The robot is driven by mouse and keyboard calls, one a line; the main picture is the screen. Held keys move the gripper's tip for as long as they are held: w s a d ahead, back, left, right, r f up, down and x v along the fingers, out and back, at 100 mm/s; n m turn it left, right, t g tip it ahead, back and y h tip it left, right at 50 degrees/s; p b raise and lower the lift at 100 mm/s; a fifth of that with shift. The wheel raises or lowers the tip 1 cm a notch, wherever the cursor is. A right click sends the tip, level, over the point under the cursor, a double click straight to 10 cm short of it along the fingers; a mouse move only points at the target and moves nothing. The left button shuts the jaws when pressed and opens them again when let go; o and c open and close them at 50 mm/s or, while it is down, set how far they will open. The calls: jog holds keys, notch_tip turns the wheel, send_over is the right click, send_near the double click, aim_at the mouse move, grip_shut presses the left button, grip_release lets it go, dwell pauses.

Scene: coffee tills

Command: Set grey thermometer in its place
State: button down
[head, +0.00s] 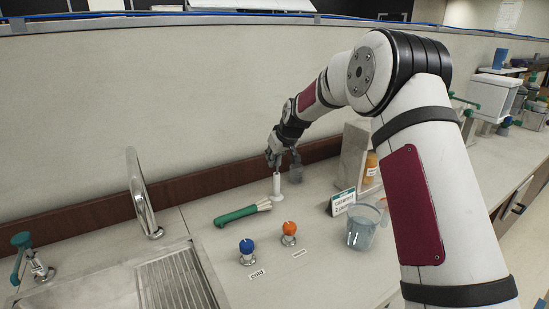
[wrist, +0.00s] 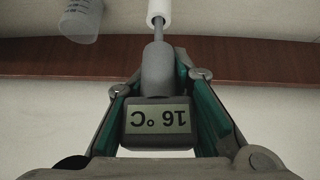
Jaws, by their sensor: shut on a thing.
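The grey thermometer (wrist: 158,85) is between my gripper's fingers (wrist: 165,100) in the wrist view, its display reading 16 °C upside down. Its thin stem points away from the gripper and meets a white cylinder (wrist: 160,12). I cannot tell how far the stem is inside it. In the head view my gripper (head: 274,157) is directly above a slim white upright holder (head: 276,186) on the counter near the back wall. The thermometer is mostly hidden by the gripper there.
A grey translucent cup (head: 296,169) stands just right of the holder; it also shows in the wrist view (wrist: 82,20). A green-handled brush (head: 240,215), blue knob (head: 246,246), orange knob (head: 289,228), small sign (head: 342,201) and clear jug (head: 361,228) are nearer. The sink (head: 165,285) is left.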

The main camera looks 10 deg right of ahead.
jog(key=shift+w+f+g+b, duration=0.3)
jog(key=shift+f+b, duration=0.5)
jog(key=shift+f, duration=0.05)
jog(key=shift+w+f+g+b, duration=0.3)
jog(key=shift+f+b, duration=0.45)
jog(key=shift+f, duration=0.1)
jog(key=c, duration=1.3)
grip_release()
jog(key=shift+r, duration=0.1)
jog(key=shift+v, duration=6)
